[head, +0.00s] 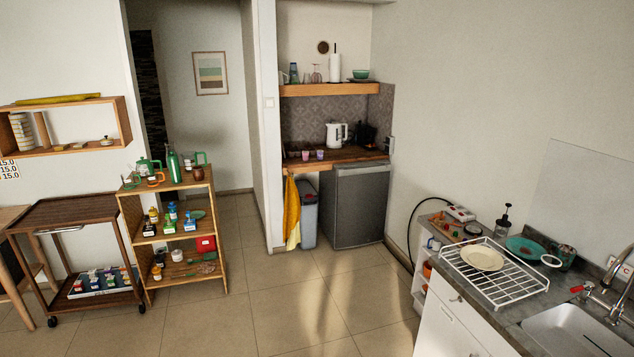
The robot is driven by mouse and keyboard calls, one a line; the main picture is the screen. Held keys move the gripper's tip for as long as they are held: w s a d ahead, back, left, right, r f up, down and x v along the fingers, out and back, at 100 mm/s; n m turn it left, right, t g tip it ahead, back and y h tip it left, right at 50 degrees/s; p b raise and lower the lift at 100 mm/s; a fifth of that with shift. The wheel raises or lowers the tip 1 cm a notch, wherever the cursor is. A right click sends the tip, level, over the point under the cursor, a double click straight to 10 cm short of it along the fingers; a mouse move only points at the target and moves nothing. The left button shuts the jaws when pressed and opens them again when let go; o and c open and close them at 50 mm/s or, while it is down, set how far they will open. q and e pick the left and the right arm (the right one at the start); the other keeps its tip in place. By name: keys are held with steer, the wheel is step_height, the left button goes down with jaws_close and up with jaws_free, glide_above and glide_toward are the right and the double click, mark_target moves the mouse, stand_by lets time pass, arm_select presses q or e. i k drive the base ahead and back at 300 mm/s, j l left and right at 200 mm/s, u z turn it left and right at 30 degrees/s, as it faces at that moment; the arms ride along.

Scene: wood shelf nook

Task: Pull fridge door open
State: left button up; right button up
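A small grey fridge (355,208) stands under the wooden counter in the nook at the centre of the head view. Its door is closed and faces the room. I cannot make out a handle at this size. Neither of my grippers shows in the head view, and the fridge is some distance away across the floor.
A grey bin (308,214) and a yellow cloth (292,210) are left of the fridge. A wooden shelf (146,245) and a cart (75,212) stand at left. A sink counter (505,318) is at right. Tiled floor (290,300) between them is clear.

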mark_target(363, 190)
steer(key=i, duration=3.45)
steer(key=i+l+u, duration=0.1)
steer(key=i, duration=1.6)
